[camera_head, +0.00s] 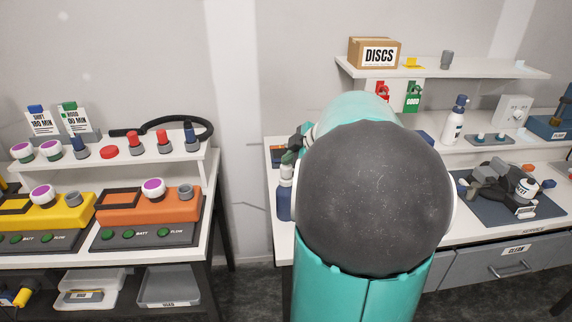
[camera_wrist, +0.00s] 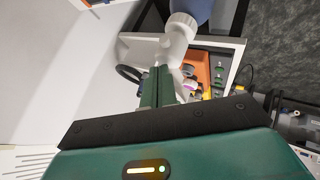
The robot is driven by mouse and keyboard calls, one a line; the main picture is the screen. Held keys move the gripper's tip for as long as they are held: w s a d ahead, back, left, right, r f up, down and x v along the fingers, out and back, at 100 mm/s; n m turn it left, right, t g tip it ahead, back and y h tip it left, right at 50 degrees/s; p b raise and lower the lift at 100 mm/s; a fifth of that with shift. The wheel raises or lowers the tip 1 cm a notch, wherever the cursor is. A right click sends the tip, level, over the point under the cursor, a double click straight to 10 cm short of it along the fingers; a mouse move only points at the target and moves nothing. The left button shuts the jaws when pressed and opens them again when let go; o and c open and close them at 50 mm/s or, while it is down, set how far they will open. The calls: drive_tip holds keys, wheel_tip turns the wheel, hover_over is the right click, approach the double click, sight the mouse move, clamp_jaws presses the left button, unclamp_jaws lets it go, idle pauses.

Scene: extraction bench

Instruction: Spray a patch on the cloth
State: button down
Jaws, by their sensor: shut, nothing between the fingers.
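My gripper (camera_wrist: 157,78) is shut and empty in the wrist view, its green fingers together. Just beyond the fingertips is a bottle (camera_wrist: 196,9) with a blue body and a white top; I cannot tell whether the fingers touch it. In the head view a dark blue bottle (camera_head: 284,203) with a pale top stands on the bench, left of my arm. My gripper (camera_head: 290,155) shows partly above it, mostly hidden by my arm. A white bottle (camera_head: 453,125) with a dark blue top stands farther right. I cannot make out a cloth for certain; my arm hides much of the bench.
A dark mat (camera_head: 500,213) at right holds a black device and a small white jar (camera_head: 527,188). A shelf (camera_head: 450,69) with a DISCS box (camera_head: 374,53) hangs above. Yellow (camera_head: 57,211) and orange (camera_head: 150,209) units fill the left bench. A floor gap separates the benches.

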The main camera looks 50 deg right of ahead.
drive_tip(key=shift+f, duration=0.1)
drive_tip(key=shift+r, duration=1.05)
wheel_tip(320, 180, up, 6)
idle(0.6)
idle(0.6)
